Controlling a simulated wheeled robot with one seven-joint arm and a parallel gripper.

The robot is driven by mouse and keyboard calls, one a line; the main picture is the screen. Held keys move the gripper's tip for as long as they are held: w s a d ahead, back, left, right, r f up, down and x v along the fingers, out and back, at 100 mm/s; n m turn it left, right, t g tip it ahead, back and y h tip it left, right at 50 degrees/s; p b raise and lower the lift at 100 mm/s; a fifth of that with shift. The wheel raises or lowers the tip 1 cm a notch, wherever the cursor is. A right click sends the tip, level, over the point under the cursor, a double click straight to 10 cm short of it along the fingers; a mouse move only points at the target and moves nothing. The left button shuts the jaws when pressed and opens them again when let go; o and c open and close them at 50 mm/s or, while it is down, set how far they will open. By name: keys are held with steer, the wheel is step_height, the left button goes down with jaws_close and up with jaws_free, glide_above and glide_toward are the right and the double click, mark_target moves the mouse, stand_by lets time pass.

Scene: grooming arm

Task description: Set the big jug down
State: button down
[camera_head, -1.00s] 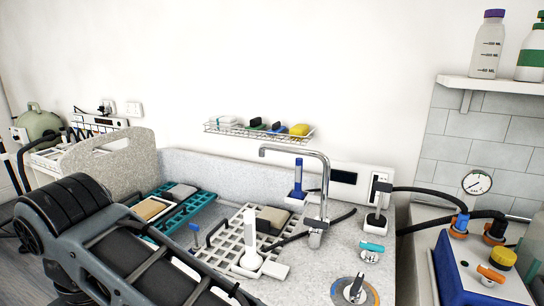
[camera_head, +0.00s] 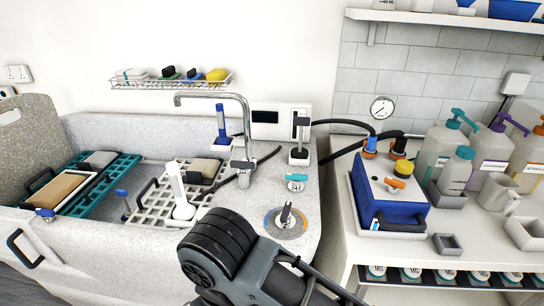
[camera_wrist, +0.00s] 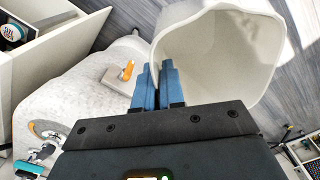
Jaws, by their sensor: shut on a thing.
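In the wrist view a large cream-white jug (camera_wrist: 222,50) fills the upper middle, its wide mouth turned toward the camera. Its inside looks empty. My gripper (camera_wrist: 156,86) has its blue fingers shut at the jug's left side, near the rim. The exact part held is hidden by the fingers. Grey floorboards show beyond the jug. In the head view my arm reaches out past the bottom edge, so neither my gripper nor the held jug shows there.
In the head view a blue pump unit (camera_head: 388,195), several pump bottles, a smaller white jug (camera_head: 498,193) and open grey trays stand on the right bench (camera_head: 400,250). The bench front has some bare room. A sink with racks (camera_head: 160,205) lies left.

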steer(key=w+d+f+m, duration=0.2)
steer(key=d+f+m, duration=0.1)
steer(key=d, duration=0.6)
steer(key=w+d+f+m, duration=0.3)
steer(key=d+f, duration=0.3)
steer(key=d, duration=0.3)
steer(key=w+d+f+m, duration=0.2)
steer(key=d+f, duration=0.3)
steer(key=d, duration=0.5)
steer(key=shift+w+m, duration=0.2)
steer(key=shift+m, duration=0.4)
